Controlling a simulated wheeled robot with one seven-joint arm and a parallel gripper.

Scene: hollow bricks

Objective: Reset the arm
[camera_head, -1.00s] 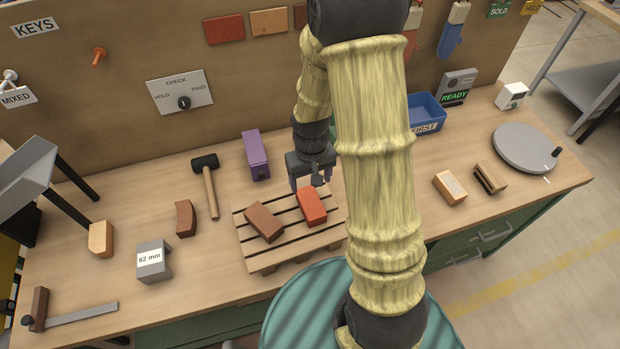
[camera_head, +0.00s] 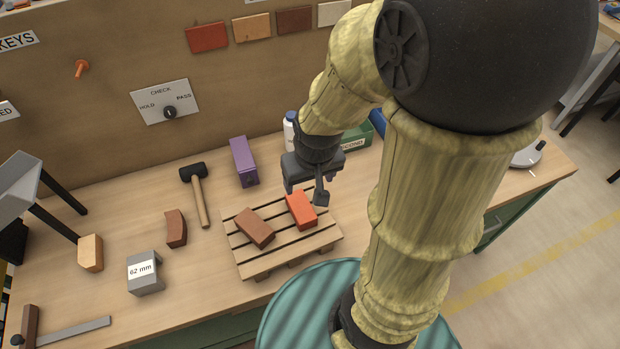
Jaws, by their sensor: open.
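My gripper (camera_head: 304,191) hangs from my yellow arm above the back part of a small wooden pallet (camera_head: 262,262). Its jaws are open, and I see nothing held between them. A bright red brick (camera_head: 301,210) lies on the pallet just below the gripper. A brown brick (camera_head: 254,228) lies to its left on the same pallet. My arm covers much of the right side of the bench.
A white bottle (camera_head: 290,131) and a green bin (camera_head: 356,138) are behind the gripper.

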